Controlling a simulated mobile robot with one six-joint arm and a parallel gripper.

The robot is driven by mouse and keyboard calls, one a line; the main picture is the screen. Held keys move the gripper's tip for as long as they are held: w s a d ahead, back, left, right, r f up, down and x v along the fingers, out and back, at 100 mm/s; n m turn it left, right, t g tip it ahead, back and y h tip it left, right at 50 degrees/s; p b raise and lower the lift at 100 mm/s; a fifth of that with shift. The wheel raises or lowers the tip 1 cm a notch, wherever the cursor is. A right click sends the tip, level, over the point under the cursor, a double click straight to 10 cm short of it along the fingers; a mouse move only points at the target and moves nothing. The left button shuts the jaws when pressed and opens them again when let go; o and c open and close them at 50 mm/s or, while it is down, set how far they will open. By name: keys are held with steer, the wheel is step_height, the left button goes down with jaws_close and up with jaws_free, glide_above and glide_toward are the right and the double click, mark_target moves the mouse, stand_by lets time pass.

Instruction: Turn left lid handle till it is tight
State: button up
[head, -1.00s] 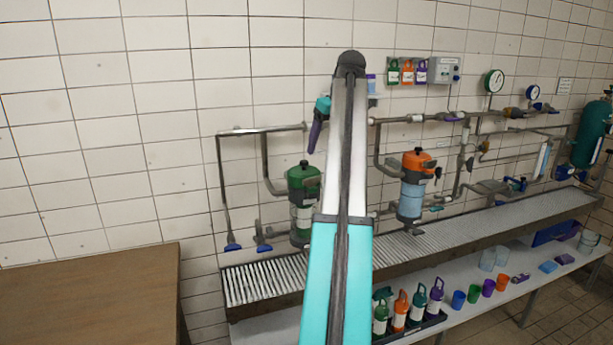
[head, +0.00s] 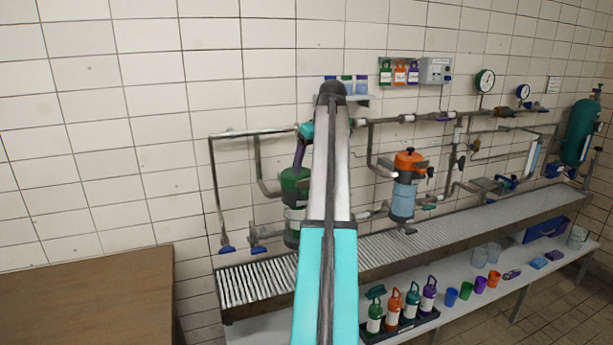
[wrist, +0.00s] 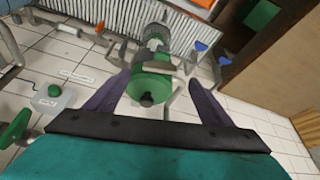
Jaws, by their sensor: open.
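The left filter housing (head: 293,190) has a green lid and hangs on the pipework at the left. Its green lid (wrist: 150,84) and black lid handle (wrist: 147,99) show in the wrist view. My gripper (wrist: 158,77) is open, with one purple finger on each side of the lid and handle. Clear gaps show on both sides, and no contact is visible. In the head view my gripper (head: 299,160) is over the top of this housing and hides the handle. The right housing (head: 403,195) has an orange lid (head: 410,162) with a black handle.
Grey pipes (head: 262,165) run along the tiled wall around the housings. A slatted grating (head: 255,284) lies below them. A lower shelf holds several bottles (head: 393,308) and cups (head: 466,290). A brown tabletop (head: 85,295) stands at the left.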

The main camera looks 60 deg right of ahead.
mark_target(306, 180)
steer(key=shift+p+x, duration=0.8)
steer(key=shift+x, duration=2.55)
steer(key=shift+c, duration=0.4)
steer(key=c, duration=1)
